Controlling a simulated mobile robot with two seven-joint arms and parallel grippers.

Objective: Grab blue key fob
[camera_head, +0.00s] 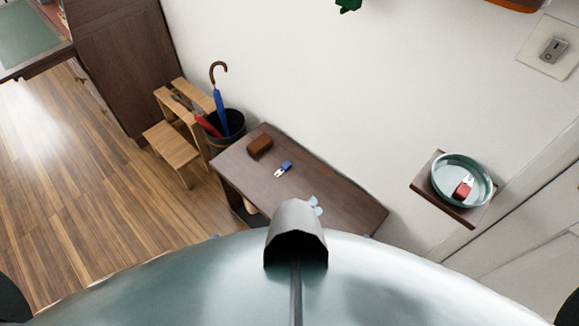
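The blue key fob (286,166) lies on the brown wooden table (330,190) against the white wall, with small light metal keys on its lower left side. Nothing covers it. Neither of my grippers shows in the head view, so their state and their distance from the fob cannot be seen.
A brown wallet-like block (260,145) lies left of the fob. A pale blue object (315,205) is partly hidden by my body. An umbrella stand (226,124) and wooden step stool (172,144) stand left. A wall shelf (424,177) holds a bowl (443,188) with a red fob (462,190).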

